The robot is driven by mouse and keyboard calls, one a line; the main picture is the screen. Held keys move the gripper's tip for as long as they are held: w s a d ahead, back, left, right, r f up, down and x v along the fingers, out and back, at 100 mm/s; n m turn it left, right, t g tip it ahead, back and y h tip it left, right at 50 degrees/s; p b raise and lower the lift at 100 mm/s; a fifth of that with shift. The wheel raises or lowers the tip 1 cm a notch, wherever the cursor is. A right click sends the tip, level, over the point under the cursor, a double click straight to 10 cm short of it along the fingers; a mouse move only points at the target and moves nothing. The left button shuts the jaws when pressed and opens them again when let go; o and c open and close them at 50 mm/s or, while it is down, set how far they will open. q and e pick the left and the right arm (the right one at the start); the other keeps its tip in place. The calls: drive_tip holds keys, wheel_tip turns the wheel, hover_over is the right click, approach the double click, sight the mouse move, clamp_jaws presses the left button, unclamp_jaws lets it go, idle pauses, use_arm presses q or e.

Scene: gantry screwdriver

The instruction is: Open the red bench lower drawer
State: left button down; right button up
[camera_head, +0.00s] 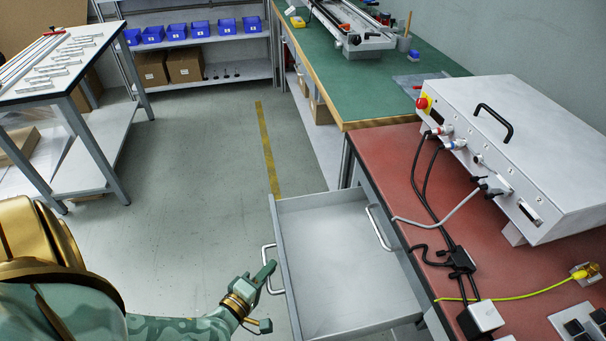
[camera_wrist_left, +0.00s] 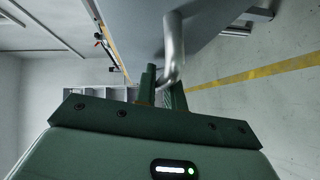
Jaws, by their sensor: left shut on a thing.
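The red bench (camera_head: 405,170) is at the right of the head view. Its lower drawer (camera_head: 330,255), grey and empty where it shows, stands well out from the bench over the floor. The drawer's silver bar handle (camera_head: 268,257) is on its front, facing left. My left gripper (camera_head: 266,274) is shut on this handle. In the left wrist view the handle (camera_wrist_left: 174,50) curves down between the fingers (camera_wrist_left: 163,88), close to the drawer's grey front (camera_wrist_left: 215,30). My right gripper is out of both views.
A second handle (camera_head: 378,228) sits on the bench front above the open drawer. A grey box (camera_head: 530,140) with cables stands on the bench. A green bench (camera_head: 385,85) adjoins behind. Floor (camera_head: 190,190) left of the drawer is clear, with a white table (camera_head: 60,65) beyond.

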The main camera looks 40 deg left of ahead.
use_arm(q)
drive_tip(key=s+a, duration=0.6)
drive_tip(key=s, duration=0.1)
drive_tip(key=shift+s, duration=0.4)
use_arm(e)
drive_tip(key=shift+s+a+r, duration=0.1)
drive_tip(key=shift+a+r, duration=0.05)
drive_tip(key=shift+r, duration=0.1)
use_arm(q)
drive_tip(key=c, duration=1.5)
unclamp_jaws()
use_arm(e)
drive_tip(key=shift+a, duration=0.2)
use_arm(q)
drive_tip(key=shift+p, duration=0.3)
